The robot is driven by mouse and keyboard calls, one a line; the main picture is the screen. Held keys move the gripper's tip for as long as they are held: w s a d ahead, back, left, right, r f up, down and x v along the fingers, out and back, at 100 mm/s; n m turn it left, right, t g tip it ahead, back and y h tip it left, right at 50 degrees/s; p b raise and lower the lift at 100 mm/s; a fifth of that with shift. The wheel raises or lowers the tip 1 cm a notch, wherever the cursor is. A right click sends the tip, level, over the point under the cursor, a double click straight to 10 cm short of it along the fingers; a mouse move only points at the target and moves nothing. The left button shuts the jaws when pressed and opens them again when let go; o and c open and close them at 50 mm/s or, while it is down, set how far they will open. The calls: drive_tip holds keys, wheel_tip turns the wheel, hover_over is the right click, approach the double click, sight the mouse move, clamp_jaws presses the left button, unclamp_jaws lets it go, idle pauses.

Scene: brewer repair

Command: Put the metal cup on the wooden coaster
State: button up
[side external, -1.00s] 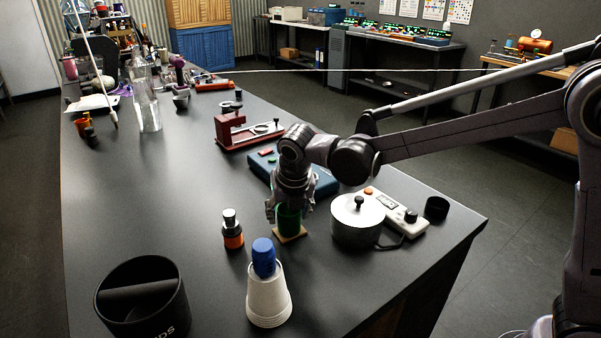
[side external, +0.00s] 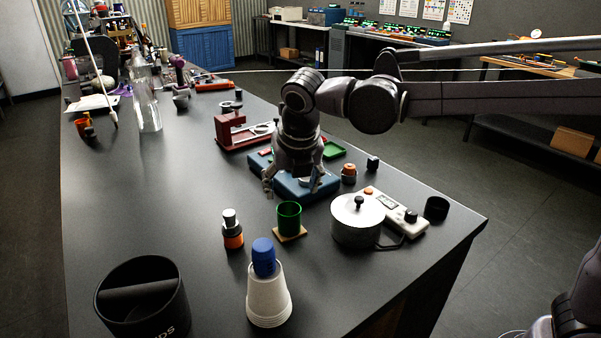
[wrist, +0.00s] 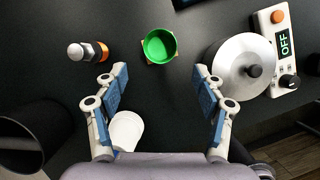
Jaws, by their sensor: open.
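The green cup (side external: 289,219), which looks like the task's metal cup, stands upright on the small square wooden coaster (side external: 291,237). In the wrist view the cup (wrist: 160,46) shows from above, and it hides most of the coaster. My gripper (side external: 298,186) is open and empty, above and behind the cup in the side view. In the wrist view its fingers (wrist: 160,73) are wide apart, with the cup ahead of them and nothing between the tips.
White stacked cups (side external: 268,298) with a blue top stand in front. A blue case (side external: 300,186) lies under my gripper.

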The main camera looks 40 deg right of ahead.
drive_tip(key=s+d+m, duration=0.3)
drive_tip(key=m, duration=0.2)
drive_tip(key=s+d+m+y, duration=0.1)
drive_tip(key=s+d+m, duration=0.2)
drive_tip(key=m, duration=0.2)
drive_tip(key=s+d+m+t, duration=0.1)
drive_tip(key=s+d+m, duration=0.2)
drive_tip(key=d+m, duration=0.1)
drive_tip(key=shift+s+f+m, duration=0.1)
drive_tip(key=shift+f+m, duration=0.1)
drive_tip(key=shift+m, duration=0.7)
drive_tip(key=s+d+f+m, duration=0.1)
drive_tip(key=s+f+m, duration=0.1)
drive_tip(key=m, duration=0.2)
drive_tip(key=s+d+f+m+t, duration=0.1)
drive_tip(key=s+d+m, duration=0.1)
drive_tip(key=m, duration=0.3)
drive_tip(key=s+d+f+m, duration=0.2)
drive_tip(key=s+m, duration=0.1)
drive_tip(key=m, duration=0.2)
drive_tip(key=shift+s+d+f+t+y, duration=0.1)
drive_tip(key=shift+s+f+t+y, duration=0.05)
drive_tip(key=shift+f+t+y, duration=0.2)
drive_tip(key=shift+s+d+f+m, duration=0.15)
drive_tip(key=shift+s+f+m, duration=0.2)
drive_tip(key=shift+m, duration=0.55)
